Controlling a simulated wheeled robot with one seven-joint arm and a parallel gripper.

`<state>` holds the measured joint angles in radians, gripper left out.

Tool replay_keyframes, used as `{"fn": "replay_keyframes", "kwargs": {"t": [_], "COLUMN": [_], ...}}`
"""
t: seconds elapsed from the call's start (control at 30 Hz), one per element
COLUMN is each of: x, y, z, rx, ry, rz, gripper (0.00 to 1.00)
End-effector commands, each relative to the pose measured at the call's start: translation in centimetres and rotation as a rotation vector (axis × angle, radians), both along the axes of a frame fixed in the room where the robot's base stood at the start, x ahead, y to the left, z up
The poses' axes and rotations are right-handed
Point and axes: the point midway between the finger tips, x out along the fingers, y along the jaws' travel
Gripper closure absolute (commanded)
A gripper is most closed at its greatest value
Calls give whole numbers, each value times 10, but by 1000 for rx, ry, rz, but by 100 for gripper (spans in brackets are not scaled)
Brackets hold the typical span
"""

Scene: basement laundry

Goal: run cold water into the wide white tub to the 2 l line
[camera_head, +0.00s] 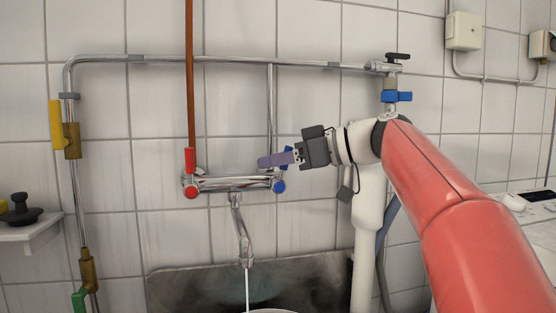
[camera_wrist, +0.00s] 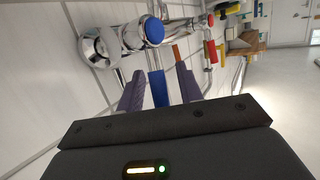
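The chrome wall mixer (camera_head: 228,183) has a red lever (camera_head: 190,160) at left and a blue lever (camera_head: 286,153) at right. My gripper (camera_head: 262,162) is at the blue side with its purple fingers pointing left. In the wrist view the blue lever (camera_wrist: 158,90) stands between the two fingers (camera_wrist: 159,70), with narrow gaps beside it, so the gripper looks open around it. A thin stream of water (camera_head: 247,288) runs from the spout (camera_head: 243,240). Only a sliver of the white tub's rim (camera_head: 270,311) shows at the bottom edge; its water level and 2 l line are out of view.
Chrome pipes (camera_head: 220,62) run along the tiled wall, with a yellow-handled valve (camera_head: 57,126) at left and a blue-handled one (camera_head: 396,96) at right. A white standpipe (camera_head: 368,220) stands behind my arm. A small shelf (camera_head: 30,230) juts out at left.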

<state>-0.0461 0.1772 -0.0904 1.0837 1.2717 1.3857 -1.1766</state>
Motion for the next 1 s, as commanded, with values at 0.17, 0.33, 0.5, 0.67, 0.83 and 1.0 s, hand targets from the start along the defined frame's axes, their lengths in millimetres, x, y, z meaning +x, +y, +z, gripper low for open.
{"fn": "replay_keyframes", "kwargs": {"t": [0.17,0.33,0.5,0.67,0.83,1.0], "x": [0,-4,-13,-20,-23,-24], "y": [-1,-16,-44,-64,-72,-72], "z": [0,4,11,16,18,18], "rx": [0,0,1,0,1,0], "ry": [0,-1,-1,0,-1,0], "rz": [0,-4,-4,-4,-1,0], "gripper": [64,64,64,64,64,64]}}
